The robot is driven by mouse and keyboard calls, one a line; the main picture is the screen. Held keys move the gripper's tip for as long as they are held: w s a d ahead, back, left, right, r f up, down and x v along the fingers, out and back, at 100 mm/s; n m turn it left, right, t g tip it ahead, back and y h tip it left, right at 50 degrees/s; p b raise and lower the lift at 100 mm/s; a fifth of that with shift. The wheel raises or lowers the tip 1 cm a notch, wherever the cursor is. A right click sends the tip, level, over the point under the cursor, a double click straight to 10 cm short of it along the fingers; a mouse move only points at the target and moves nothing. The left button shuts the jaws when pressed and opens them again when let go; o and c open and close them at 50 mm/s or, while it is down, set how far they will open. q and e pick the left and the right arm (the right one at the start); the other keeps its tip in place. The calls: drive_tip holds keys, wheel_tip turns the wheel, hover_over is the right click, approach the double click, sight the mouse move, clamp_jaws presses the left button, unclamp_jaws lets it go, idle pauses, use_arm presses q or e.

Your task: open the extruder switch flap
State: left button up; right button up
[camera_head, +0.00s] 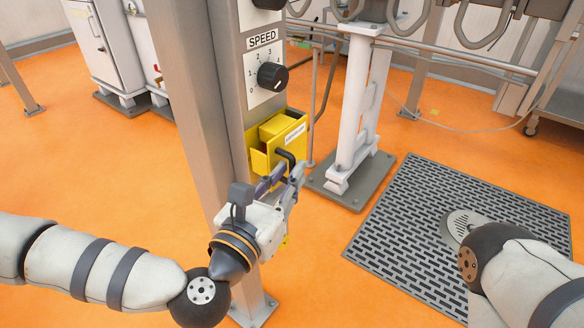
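The yellow extruder switch box (265,160) is mounted on the grey post, below the speed dial. Its yellow flap (297,138), with a white label, stands out at the right side, and part of the yellow interior shows. A black curved handle (286,155) sits at the flap's lower edge. My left gripper (281,174) is right at this handle, reaching up from below. Its fingers overlap the handle in the picture, and whether they grip it is too small to tell. My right arm is at the lower right, and its gripper is not in view.
The grey post (195,100) stands just left of the box. The speed dial (272,76) is above it. A white support stand (357,110) is behind to the right. A dark floor grate (410,215) lies on the right. Open orange floor surrounds the post.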

use_arm(q)
drive_tip(key=shift+x, duration=1.1)
clamp_jaws()
drive_tip(key=shift+d, duration=0.2)
